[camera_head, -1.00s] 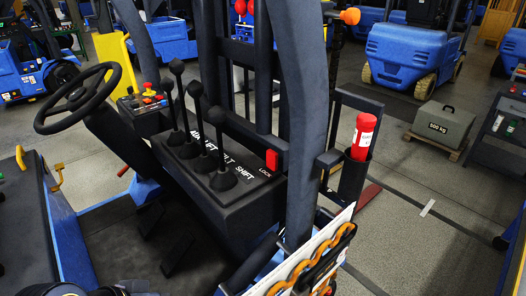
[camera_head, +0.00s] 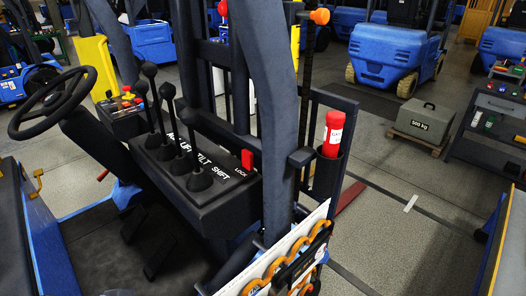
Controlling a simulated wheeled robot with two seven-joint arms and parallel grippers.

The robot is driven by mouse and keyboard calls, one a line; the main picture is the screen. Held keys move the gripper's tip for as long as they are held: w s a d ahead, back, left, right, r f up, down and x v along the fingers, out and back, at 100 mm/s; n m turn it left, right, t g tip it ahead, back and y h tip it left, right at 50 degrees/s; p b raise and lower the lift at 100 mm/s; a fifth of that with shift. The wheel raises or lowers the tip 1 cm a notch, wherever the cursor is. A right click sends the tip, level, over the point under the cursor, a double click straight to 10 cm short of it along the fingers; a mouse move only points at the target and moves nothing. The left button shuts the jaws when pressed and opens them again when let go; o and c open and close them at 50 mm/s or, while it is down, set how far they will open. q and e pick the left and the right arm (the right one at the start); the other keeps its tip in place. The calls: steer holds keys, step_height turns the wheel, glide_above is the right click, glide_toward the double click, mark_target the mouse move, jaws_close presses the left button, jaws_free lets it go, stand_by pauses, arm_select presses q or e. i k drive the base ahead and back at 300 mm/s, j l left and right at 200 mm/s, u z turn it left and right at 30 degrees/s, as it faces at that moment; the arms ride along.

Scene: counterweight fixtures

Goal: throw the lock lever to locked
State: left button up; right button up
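The lock lever (camera_head: 247,159) is a short red tab at the right end of a black lever console (camera_head: 222,215). It stands roughly upright beside a white "LOCK" label (camera_head: 240,173). No end-position mark is readable, so I cannot tell from its pose which setting it is in. Several black-knobbed levers (camera_head: 198,180) stand to its left, by white lettering that includes "TILT" and "SHIFT". Neither of my grippers shows in the head view, and nothing touches the red lever.
A thick dark post (camera_head: 264,90) rises just right of the lock lever. A red cylinder (camera_head: 333,133) sits in a black holder beyond it. A steering wheel (camera_head: 52,103) is at left. A white board with orange loops (camera_head: 280,262) is at front.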

mark_target(248, 156)
steer(key=l+u, duration=0.35)
steer(key=l, duration=0.55)
steer(key=l+u, duration=0.35)
steer(key=l, duration=0.55)
steer(key=i+l+u, duration=0.4)
steer(key=l, duration=0.25)
steer(key=i+l+u, duration=0.2)
steer(key=l, duration=0.15)
steer(key=l+u, duration=0.15)
steer(key=l, duration=0.2)
steer(key=i+l+u, duration=0.2)
steer(key=l, duration=0.2)
steer(key=l+u, duration=0.2)
steer(key=l, duration=0.2)
steer(key=i+l+u, duration=0.1)
steer(key=l, duration=0.3)
steer(key=i+l+u, duration=0.1)
steer(key=l, duration=0.3)
steer(key=i+l, duration=0.1)
steer(key=l, duration=0.3)
steer(key=u, duration=0.05)
